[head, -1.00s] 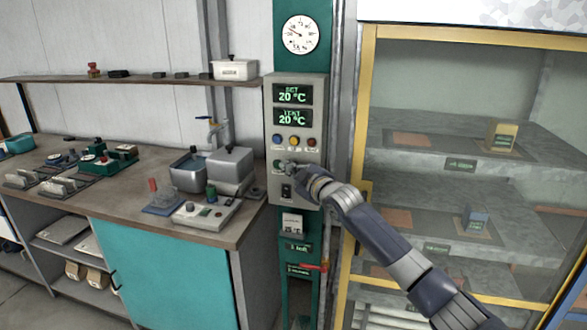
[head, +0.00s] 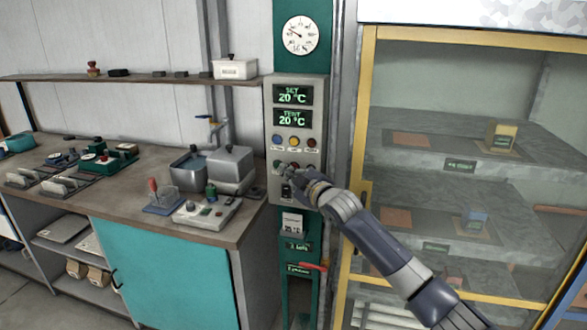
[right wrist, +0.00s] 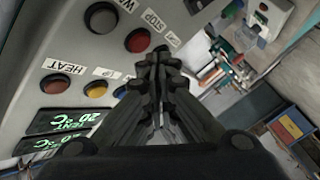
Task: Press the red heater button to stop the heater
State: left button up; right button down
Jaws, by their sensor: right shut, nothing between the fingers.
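The grey heater panel (head: 318,110) shows two green displays reading 20 °C, above a row of blue, yellow and red lamps. In the right wrist view, a round red button (right wrist: 137,40) with a STOP label beside it is on the panel. A grey round button (right wrist: 100,20) is left of it. My right gripper (right wrist: 157,62) is shut and empty, its tips just beside the red button; contact cannot be told. In the head view, the right gripper (head: 284,172) is at the button row and partly covers it. My left gripper is not in view.
A yellow-framed glass cabinet (head: 366,110) stands close right of the panel. A workbench (head: 120,208) on the left holds a metal tank (head: 230,166) and a small control box (head: 206,212). A black switch (head: 286,190) is below the buttons.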

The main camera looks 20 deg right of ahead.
jog(key=s+a+p, duration=0.1)
jog(key=s, duration=0.1)
jog(key=s+a+p, duration=0.1)
jog(key=s, duration=0.1)
jog(key=shift+a, duration=0.4)
dwell(0.4)
